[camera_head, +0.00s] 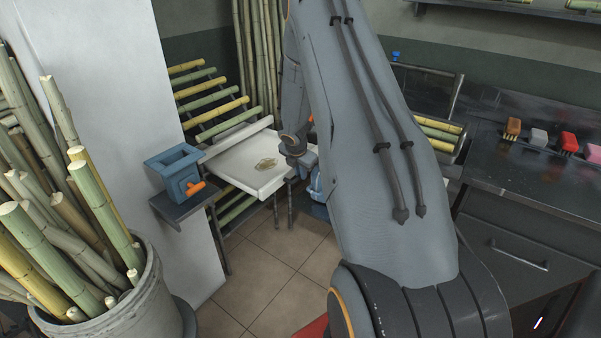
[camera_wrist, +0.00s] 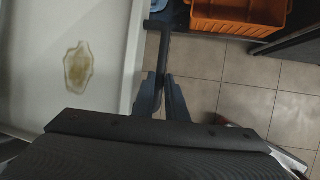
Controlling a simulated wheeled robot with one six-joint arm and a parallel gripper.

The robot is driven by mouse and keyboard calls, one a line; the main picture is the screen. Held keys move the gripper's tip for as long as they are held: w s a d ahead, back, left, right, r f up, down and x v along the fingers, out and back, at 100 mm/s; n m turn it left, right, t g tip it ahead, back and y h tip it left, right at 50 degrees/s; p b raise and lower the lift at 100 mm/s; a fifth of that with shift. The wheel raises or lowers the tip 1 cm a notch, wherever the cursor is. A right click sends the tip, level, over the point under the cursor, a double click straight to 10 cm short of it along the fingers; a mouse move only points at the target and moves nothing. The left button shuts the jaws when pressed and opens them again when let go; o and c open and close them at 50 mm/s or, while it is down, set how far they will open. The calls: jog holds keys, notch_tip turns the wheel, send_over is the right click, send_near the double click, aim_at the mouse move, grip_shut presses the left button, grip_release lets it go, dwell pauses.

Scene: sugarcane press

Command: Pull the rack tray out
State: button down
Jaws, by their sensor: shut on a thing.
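The white rack tray (camera_head: 238,165) sticks out from the rack of cane stalks, with a yellow-brown stain on its surface. In the wrist view the tray (camera_wrist: 45,110) fills the left side, its rim running beside my gripper. My gripper (camera_wrist: 162,90) is shut on the dark bar handle (camera_wrist: 164,50) at the tray's edge. In the head view my wrist is at the tray's right side, and my own arm hides the fingers and part of the handle.
A blue-grey box (camera_head: 176,172) stands on a small shelf left of the tray. A barrel (camera_head: 150,310) of cane stalks is at the lower left. The dark counter (camera_head: 540,180) is at the right. An orange crate (camera_wrist: 240,14) lies near the handle. Tiled floor (camera_head: 270,265) is open before the tray.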

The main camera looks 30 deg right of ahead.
jog(key=c, duration=1.8)
grip_release()
jog(key=shift+o, duration=0.2)
jog(key=v, duration=0.7)
jog(key=shift+r, duration=0.4)
jog(key=shift+s+a, duration=0.1)
jog(key=shift+a, duration=0.05)
